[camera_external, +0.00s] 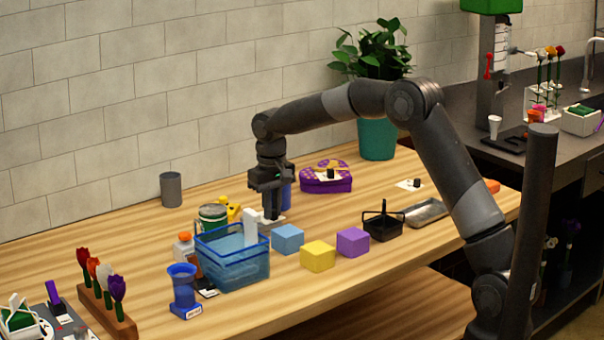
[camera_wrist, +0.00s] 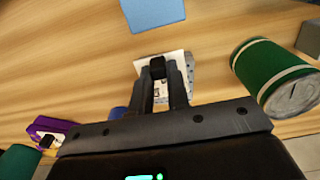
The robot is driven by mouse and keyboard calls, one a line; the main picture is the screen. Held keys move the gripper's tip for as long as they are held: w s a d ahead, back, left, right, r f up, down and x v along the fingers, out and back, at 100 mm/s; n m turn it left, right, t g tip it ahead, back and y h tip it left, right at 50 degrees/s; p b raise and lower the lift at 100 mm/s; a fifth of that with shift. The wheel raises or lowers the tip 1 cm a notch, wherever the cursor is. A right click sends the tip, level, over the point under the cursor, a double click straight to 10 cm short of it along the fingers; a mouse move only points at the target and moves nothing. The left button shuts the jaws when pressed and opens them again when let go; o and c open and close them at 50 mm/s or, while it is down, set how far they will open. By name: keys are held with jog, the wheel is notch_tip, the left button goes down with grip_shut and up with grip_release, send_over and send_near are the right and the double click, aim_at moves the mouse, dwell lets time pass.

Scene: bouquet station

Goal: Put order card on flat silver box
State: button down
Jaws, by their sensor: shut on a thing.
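My gripper (camera_external: 271,212) points down over the table behind the blue basket. In the wrist view, my gripper (camera_wrist: 160,80) is shut on the black knob of the white order card (camera_wrist: 148,62). Part of the card is hidden by the fingers. A grey, flat silver box (camera_wrist: 190,72) peeks out from under the card's right side. Whether the card touches it or hovers just above, I cannot tell. In the external view, only a small pale patch of card or box (camera_external: 270,220) shows below the fingertips.
The translucent blue basket (camera_external: 232,262) and green can (camera_external: 212,217) stand close to my gripper. A blue cube (camera_external: 287,238), yellow cube (camera_external: 318,254) and purple cube (camera_external: 352,241) sit in front. A silver tray (camera_external: 426,212) and another knobbed white card (camera_external: 404,185) lie right.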

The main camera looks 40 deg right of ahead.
jog(key=shift+f, duration=0.65)
jog(key=shift+f, duration=0.1)
jog(key=c, duration=1.4)
grip_release()
